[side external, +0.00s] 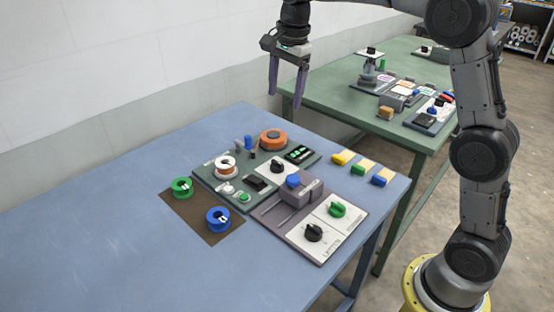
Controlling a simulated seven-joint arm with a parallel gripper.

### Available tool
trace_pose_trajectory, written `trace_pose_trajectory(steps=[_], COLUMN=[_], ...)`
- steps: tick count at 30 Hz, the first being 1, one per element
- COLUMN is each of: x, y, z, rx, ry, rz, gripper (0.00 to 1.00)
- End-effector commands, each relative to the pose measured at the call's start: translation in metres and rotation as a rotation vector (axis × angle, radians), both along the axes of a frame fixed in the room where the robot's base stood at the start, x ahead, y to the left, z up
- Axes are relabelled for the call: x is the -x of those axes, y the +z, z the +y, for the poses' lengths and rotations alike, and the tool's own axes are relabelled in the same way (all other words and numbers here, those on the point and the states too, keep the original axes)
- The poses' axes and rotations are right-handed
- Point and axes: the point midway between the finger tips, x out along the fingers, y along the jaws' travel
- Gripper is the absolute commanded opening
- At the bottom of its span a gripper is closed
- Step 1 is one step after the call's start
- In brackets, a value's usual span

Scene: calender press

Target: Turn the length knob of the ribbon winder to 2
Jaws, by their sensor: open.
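My gripper (285,98) is open and empty, pointing down, high above the back of the blue table. The likely ribbon winder is a grey-green board (207,178) with a white-and-orange spool (225,166), an orange roll (273,139) and a lit green display (299,154). A black knob (277,167) sits on a white plate on that board; its label and pointer are too small to read. In front is a purple-grey board with a blue-topped block (301,190), a black knob (314,232) and a green knob (337,209). My gripper is apart from all of these.
Green (181,187) and blue (217,218) spools stand on a brown mat (203,232). Yellow (343,157), green-yellow (361,167) and blue-yellow (382,176) blocks lie at the right edge. The left of the blue table (110,205) is clear. A green table (345,83) with more devices stands behind.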

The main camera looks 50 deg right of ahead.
Motion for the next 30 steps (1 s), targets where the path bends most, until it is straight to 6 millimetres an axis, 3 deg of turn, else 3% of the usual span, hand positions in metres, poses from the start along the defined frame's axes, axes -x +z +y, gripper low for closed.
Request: trace_pose_trajectory(steps=[3,6,9,17,30], x=[-0.027,-0.037,-0.038,-0.038,-0.037], y=[-0.038,-0.064,-0.083,-0.108,-0.192], z=[-0.007,-0.01,-0.012,-0.014,-0.014], rx=[-0.004,-0.007,-0.011,-0.012,-0.012], ry=[-0.01,-0.014,-0.017,-0.019,-0.018], rz=[0.059,0.1,0.135,0.149,0.15], gripper=[0.81,0.81,0.81,0.81,0.81])
